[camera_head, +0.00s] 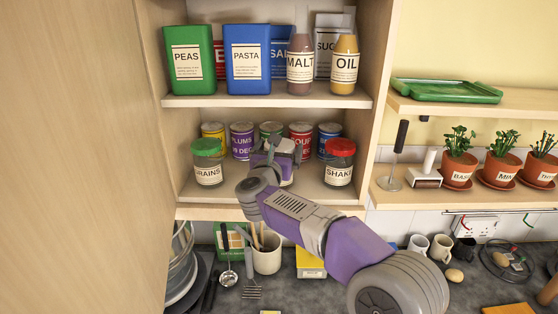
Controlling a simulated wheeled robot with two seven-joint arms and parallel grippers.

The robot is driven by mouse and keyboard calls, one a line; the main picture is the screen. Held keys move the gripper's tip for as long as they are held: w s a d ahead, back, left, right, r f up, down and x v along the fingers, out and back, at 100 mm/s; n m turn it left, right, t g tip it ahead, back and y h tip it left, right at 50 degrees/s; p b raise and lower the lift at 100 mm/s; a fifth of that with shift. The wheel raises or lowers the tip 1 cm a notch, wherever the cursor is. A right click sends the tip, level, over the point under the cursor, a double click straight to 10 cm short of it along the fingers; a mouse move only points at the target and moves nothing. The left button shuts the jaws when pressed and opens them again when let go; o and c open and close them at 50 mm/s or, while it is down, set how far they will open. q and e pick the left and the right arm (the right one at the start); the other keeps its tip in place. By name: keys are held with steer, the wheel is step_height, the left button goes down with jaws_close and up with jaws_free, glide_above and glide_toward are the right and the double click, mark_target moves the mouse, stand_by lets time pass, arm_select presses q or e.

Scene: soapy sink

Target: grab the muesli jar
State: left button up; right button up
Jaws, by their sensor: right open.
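My right gripper (277,152) reaches into the lower cupboard shelf, between a green-lidded jar labelled GRAINS (207,163) and a red-lidded jar labelled SHAKE (339,163). It is open; its wrist and arm cover the space between these jars. No jar with a readable muesli label shows. A pale patch shows beside the gripper, but I cannot tell what it belongs to. My left gripper is not in view.
Several tins, one labelled PLUMS (242,141), stand behind the jars. The upper shelf holds a PEAS box (188,59), a PASTA box (247,58) and bottles. The open cupboard door (80,120) fills the left. Potted herbs (459,158) stand on the right shelf.

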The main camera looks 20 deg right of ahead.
steer(key=shift+d, duration=0.15)
steer(key=shift+w, duration=0.15)
steer(key=c, duration=1.4)
steer(key=shift+r, duration=0.1)
steer(key=shift+r, duration=0.1)
